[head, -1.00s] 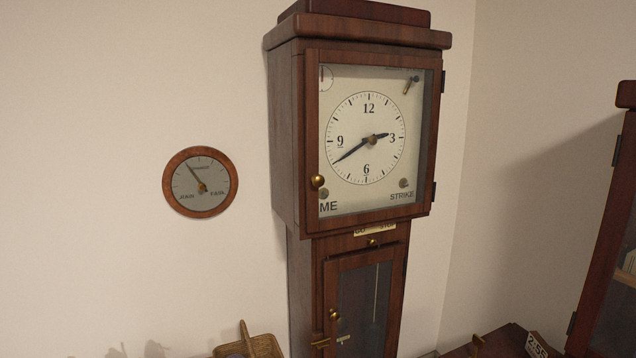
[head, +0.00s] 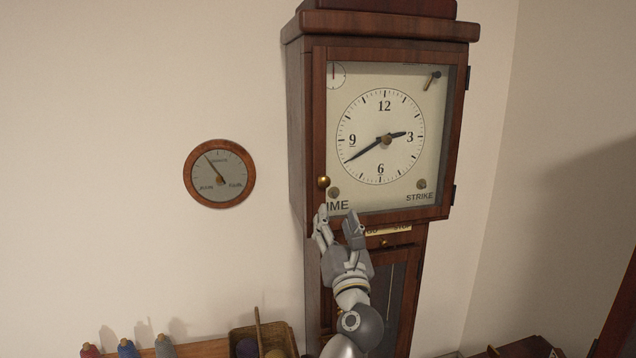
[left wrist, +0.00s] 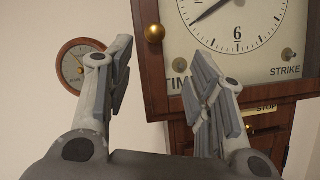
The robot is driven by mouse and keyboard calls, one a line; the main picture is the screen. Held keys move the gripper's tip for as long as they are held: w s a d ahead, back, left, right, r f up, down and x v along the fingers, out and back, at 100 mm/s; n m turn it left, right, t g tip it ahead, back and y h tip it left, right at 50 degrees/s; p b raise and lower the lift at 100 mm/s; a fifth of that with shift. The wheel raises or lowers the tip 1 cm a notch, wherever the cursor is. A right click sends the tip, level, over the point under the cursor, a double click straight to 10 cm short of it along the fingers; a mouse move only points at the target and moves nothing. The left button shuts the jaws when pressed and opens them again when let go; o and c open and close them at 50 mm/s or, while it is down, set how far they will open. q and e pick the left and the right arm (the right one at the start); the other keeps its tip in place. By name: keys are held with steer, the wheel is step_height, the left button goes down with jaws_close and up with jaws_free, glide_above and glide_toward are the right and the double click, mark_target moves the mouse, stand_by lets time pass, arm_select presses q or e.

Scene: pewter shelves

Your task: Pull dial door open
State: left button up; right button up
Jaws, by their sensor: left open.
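The dial door (head: 318,120) is the wood-framed glass front over the clock face on the tall wooden clock. It looks shut, with hinges on its right side. Its round brass knob (head: 324,182) sits low on the left of the frame; the knob also shows in the left wrist view (left wrist: 154,33). My left gripper (head: 338,214) is open and empty, just below the knob and apart from it in the head view. In the left wrist view its fingers (left wrist: 163,62) are spread, with the knob beyond and above the gap. My right gripper is not in view.
A round barometer (head: 219,174) hangs on the wall left of the clock. Below are a wicker basket (head: 243,334) and several thread spools (head: 127,348). The lower case door (head: 398,300) is partly behind my left arm. A dark wooden cabinet (head: 618,300) stands at right.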

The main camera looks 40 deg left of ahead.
mark_target(325, 185)
arm_select(q)
steer(key=p+x, duration=0.1)
steer(key=x, duration=0.2)
steer(key=p+x, duration=0.1)
steer(key=x, duration=0.2)
steer(key=p+x, duration=0.1)
steer(key=x, duration=0.2)
steer(key=shift+s+a+r, duration=0.1)
steer(key=shift+a+r, duration=0.2)
steer(key=shift+r, duration=0.15)
steer(key=shift+p+x, duration=0.3)
steer(key=shift+x, duration=0.45)
steer(key=shift+f, duration=0.1)
jaws_close()
